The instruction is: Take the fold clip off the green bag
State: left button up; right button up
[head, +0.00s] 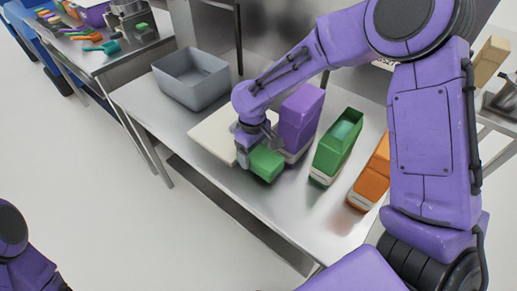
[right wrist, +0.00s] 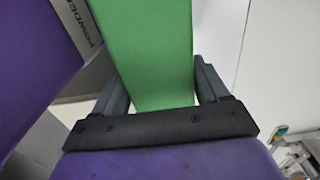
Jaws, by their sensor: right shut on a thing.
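The green bag (head: 337,145) stands upright on the steel table between a purple and an orange bag. Its top is open, showing a lighter green inside, and no clip shows on it. My right gripper (head: 257,151) is to the left of the green bag, in front of the purple bag. It is shut on a green block-like piece, which looks like the fold clip (head: 266,164). In the right wrist view this green piece (right wrist: 152,50) sits between both fingers (right wrist: 162,92). My left gripper is out of view; only part of my left arm shows at bottom left.
The purple bag (head: 300,115) is close behind my right gripper. The orange bag (head: 372,180) stands at the right. A pale board (head: 213,135) lies left of the gripper, and a grey bin (head: 190,80) stands at the table's far left. The table's front is clear.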

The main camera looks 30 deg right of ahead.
aim_at(259, 152)
jog(key=shift+w+d+f, duration=0.3)
jog(key=shift+d+f, duration=0.25)
jog(key=shift+d, duration=0.1)
jog(key=shift+w+d+f, duration=0.25)
jog(key=shift+d+f, duration=0.3)
jog(key=shift+d, duration=0.05)
jog(key=shift+s+a, duration=0.1)
jog(key=o, duration=1.2)
jog(key=shift+f, duration=0.15)
jog(key=shift+c, duration=0.2)
notch_tip(259, 152, up, 12)
jog(key=shift+r, duration=0.25)
